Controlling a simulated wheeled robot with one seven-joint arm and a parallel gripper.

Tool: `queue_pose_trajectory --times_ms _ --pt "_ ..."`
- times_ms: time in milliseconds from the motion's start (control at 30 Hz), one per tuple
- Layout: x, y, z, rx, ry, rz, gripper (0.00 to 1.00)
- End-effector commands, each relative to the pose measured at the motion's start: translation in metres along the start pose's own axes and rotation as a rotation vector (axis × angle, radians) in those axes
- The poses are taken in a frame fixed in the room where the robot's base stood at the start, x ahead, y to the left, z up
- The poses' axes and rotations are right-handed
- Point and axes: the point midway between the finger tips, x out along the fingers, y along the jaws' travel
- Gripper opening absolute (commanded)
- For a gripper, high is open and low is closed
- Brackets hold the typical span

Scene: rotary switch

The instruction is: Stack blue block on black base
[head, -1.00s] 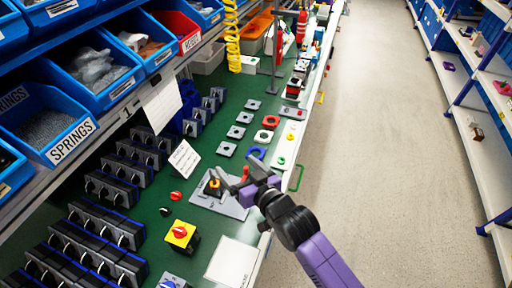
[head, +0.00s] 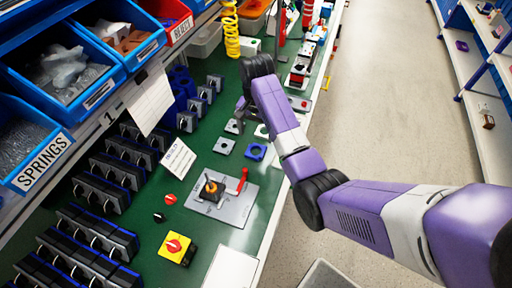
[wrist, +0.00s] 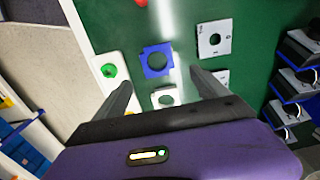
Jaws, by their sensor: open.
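The blue block (head: 256,151), a flat square piece with a round hole, lies on the green bench. It also shows in the wrist view (wrist: 146,67), ahead of the fingertips and roughly between them. The black base (head: 204,195) sits on a grey plate (head: 235,211) nearer the front, with an orange part in its middle. My gripper (wrist: 161,77) is open and empty above the bench. In the head view my gripper (head: 241,112) is beyond the blue block and partly hidden by my arm.
Several grey square plates (head: 223,146) lie beside the blue block. A red handle (head: 242,180) stands on the grey plate. A yellow and red switch (head: 176,249) is nearer the front. Rows of black switch blocks line the left, below blue bins (head: 85,65).

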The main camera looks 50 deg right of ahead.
Motion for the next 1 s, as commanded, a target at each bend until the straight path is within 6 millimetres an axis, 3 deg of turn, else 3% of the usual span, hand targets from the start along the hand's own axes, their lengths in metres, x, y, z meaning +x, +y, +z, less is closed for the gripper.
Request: queue_pose_trajectory --times_ms 367,700,1000 --pt "0.03 0.004 0.006 0.026 -0.017 0.016 0.84" --pt "0.073 0.004 0.009 0.025 -0.015 0.015 0.84" --pt "0.078 0.004 0.009 0.025 -0.013 0.013 0.84"
